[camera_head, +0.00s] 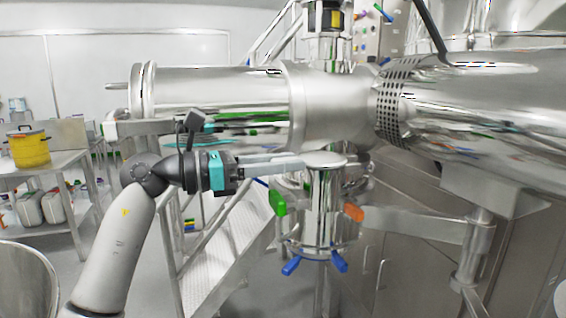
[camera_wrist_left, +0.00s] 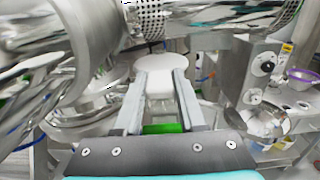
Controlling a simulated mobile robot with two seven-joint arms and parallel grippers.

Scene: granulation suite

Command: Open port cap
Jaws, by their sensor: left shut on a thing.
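The port cap (camera_head: 325,160) is a round, shiny metal lid on top of a short vertical steel port (camera_head: 322,205), below the large horizontal cylinder. My left gripper (camera_head: 302,164) reaches in from the left at cap height, its long fingers at the cap's left side. In the left wrist view the pale cap (camera_wrist_left: 154,82) lies between the two fingers (camera_wrist_left: 155,90), which are shut on it. I see no clear gap between the cap and the port. My right gripper is in neither view.
A green handle (camera_head: 279,202), an orange handle (camera_head: 353,212) and blue handles (camera_head: 291,265) stick out around the port. The big steel cylinder (camera_head: 225,95) hangs just above my left gripper. Metal stairs (camera_head: 225,240) stand behind. A yellow pot (camera_head: 29,148) sits on a table at left.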

